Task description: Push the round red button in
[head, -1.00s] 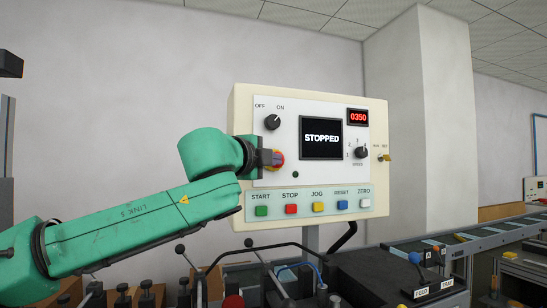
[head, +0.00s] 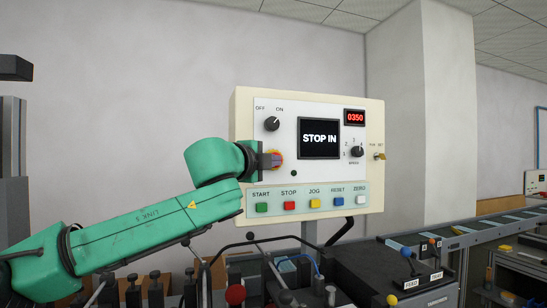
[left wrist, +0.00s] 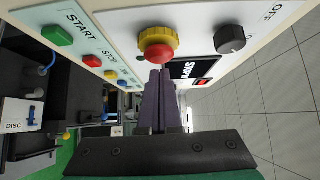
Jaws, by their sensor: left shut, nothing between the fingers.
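The round red button (left wrist: 158,54) with its yellow collar (left wrist: 158,38) sits on the control panel (head: 378,110). In the head view only part of the red and yellow shows past my left gripper (head: 277,159). My left gripper is shut and empty, its fingertips at the button's face in the left wrist view (left wrist: 160,72). They look in contact or very close; I cannot tell which. The panel's screen (head: 319,138) reads "STOP IN". My right gripper is not in view.
Below the button is a row of square keys, with green START (head: 262,208) and red STOP (head: 289,206) nearest. A black OFF/ON knob (head: 272,123) is above it. Machine levers and a dark housing (head: 390,275) stand below the panel. A conveyor (head: 490,230) runs at the right.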

